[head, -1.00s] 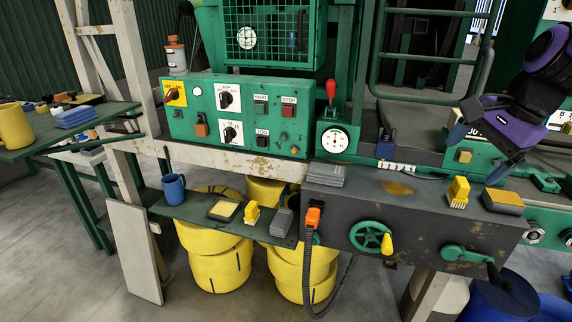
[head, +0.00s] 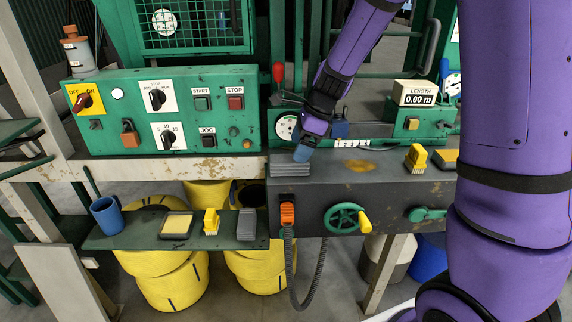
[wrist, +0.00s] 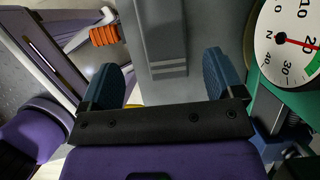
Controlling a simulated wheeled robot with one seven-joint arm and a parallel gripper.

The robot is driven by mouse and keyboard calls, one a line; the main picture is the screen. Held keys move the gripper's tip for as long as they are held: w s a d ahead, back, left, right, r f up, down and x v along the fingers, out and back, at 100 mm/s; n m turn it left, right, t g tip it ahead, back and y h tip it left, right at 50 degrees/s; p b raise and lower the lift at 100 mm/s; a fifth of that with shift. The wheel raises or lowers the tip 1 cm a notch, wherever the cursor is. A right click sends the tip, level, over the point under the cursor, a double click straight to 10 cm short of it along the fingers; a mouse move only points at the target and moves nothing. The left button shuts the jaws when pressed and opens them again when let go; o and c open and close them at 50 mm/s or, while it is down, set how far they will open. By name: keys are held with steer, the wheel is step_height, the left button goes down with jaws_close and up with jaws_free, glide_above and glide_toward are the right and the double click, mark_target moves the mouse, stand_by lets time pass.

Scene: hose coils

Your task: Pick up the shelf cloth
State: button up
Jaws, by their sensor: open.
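A grey folded cloth (head: 246,224) lies on the green lower shelf (head: 135,240), at its right end beside a yellow brush. A second grey folded stack (head: 290,167) lies on the left end of the dark machine top. My gripper (head: 303,153) is over the right part of this second stack, pointing down, its blue fingers apart. In the wrist view my gripper (wrist: 170,82) is open, with a grey ribbed piece (wrist: 160,40) ahead between the fingers, seemingly the machine-top stack. I cannot tell whether the fingers touch it.
The shelf also holds a blue mug (head: 106,215), a yellow-topped tray (head: 176,225) and the yellow brush (head: 211,221). An orange hose handle (head: 287,212) and green handwheel (head: 343,218) stick out from the machine front. A dial gauge (head: 287,127) stands behind my gripper.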

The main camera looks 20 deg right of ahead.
mark_target(289, 162)
steer(key=shift+w+x, duration=0.1)
steer(key=shift+x, duration=1.45)
steer(key=shift+w+x, duration=0.15)
steer(key=shift+x, duration=1.35)
steer(key=shift+a, duration=0.15)
steer(key=c, duration=1)
